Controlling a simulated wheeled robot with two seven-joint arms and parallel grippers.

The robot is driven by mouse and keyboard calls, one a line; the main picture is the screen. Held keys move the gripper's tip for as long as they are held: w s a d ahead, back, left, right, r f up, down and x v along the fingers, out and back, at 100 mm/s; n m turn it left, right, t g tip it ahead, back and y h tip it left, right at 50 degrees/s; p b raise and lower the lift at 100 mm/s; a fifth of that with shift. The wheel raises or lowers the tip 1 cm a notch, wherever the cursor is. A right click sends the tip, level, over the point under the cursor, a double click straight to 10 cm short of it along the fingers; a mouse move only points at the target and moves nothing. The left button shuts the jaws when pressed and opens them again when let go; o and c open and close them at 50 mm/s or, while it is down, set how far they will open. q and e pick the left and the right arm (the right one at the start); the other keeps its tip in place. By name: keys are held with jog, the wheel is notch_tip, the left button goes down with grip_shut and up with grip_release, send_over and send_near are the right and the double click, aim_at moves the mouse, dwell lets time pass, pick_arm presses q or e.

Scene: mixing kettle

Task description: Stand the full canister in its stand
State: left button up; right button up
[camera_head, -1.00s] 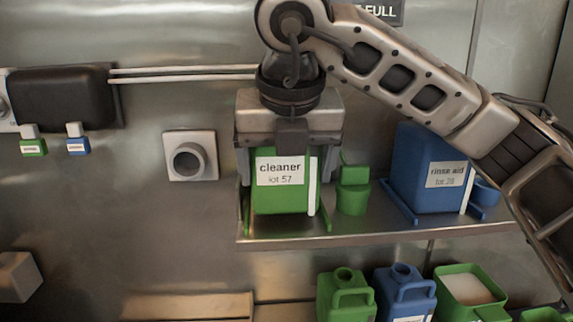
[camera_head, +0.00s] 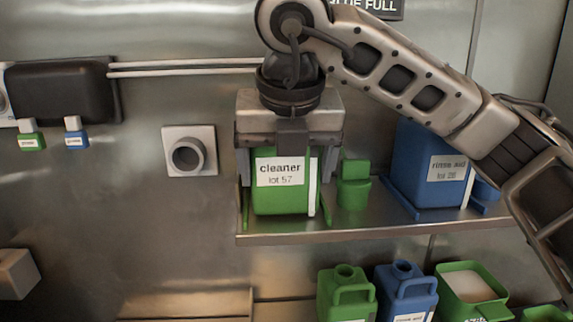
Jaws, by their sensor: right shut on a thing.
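The green cleaner canister (camera_head: 283,197) is upright on the shelf, with a white label reading "cleaner lot 57" and a white strip down its right side. Green rails of its stand (camera_head: 326,206) show on both sides of it; whether its base is fully seated I cannot tell. My right gripper (camera_head: 288,160) comes down from above and is shut on the canister, its fingers on the left and right sides near the top. The canister's top is hidden behind the gripper. My left gripper is not in view.
A blue rinse aid canister (camera_head: 415,185) stands in blue rails on the right of the shelf (camera_head: 350,232). Below are a green jug (camera_head: 345,298), a blue jug (camera_head: 407,297) and a green bin (camera_head: 468,272). A round wall port (camera_head: 188,156) is left.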

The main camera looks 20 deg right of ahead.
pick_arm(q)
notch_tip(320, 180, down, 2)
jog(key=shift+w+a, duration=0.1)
pick_arm(e)
jog(key=shift+f, duration=0.25)
jog(key=o, duration=1.9)
jog(key=shift+f, duration=0.2)
jog(key=shift+c, duration=1.1)
jog(key=shift+r, duration=0.1)
jog(key=shift+p+v, duration=1.75)
jog(key=shift+v, duration=0.8)
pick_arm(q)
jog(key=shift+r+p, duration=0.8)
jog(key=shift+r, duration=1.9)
pick_arm(e)
jog(key=shift+v, duration=1.15)
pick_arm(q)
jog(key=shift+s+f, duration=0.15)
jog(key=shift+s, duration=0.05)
